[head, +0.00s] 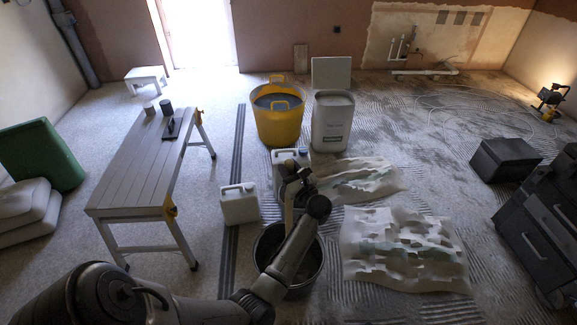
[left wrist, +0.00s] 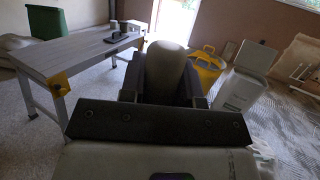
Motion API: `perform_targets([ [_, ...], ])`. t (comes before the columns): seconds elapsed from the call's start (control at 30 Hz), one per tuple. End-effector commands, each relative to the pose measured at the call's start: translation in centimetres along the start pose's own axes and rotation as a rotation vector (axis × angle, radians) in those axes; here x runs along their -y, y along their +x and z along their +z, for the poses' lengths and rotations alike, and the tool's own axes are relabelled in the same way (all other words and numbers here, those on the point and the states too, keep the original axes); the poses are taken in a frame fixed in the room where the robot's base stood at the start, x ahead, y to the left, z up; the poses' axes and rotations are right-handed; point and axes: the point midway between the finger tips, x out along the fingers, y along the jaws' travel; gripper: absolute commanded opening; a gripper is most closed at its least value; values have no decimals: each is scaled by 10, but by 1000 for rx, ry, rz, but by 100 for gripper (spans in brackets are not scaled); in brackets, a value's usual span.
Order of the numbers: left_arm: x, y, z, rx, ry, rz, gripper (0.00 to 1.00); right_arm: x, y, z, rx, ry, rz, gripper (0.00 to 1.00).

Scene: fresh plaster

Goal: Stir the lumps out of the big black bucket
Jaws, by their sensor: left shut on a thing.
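The big black bucket (head: 319,277) stands on the floor at the bottom middle of the head view, partly covered by my left arm. Grey contents show inside it, but lumps cannot be made out. My left gripper (head: 290,183) is above the bucket's far side, shut on a pale upright stirring shaft (head: 288,212). The shaft runs down toward the bucket; its lower end is hidden. In the left wrist view the gripper (left wrist: 167,92) has the rounded grey top of the shaft (left wrist: 167,65) between its dark jaws. My right gripper is not in view.
White jerrycans (head: 239,204) stand just beyond the bucket. A yellow tub (head: 279,127) and a white bin (head: 331,124) are farther back. A slatted workbench (head: 140,165) is at left. Crumpled sheets (head: 402,252) lie right; dark toolboxes (head: 503,160) stand at far right.

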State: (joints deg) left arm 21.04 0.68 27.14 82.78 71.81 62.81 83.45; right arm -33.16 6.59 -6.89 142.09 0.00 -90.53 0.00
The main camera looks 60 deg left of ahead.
Motion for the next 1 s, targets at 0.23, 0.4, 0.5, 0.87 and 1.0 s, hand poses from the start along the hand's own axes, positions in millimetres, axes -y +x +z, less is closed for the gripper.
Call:
perform_targets([
  [0.23,0,-8,-32,1,2,0,0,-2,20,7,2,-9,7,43],
  [0.4,0,-13,-57,1,1,0,0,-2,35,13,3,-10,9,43],
  [0.5,0,-17,-70,0,0,0,0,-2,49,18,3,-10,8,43],
  [0.87,0,-28,-116,0,0,1,0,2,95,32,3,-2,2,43],
  [1.0,0,-32,-133,0,0,1,0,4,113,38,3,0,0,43],
])
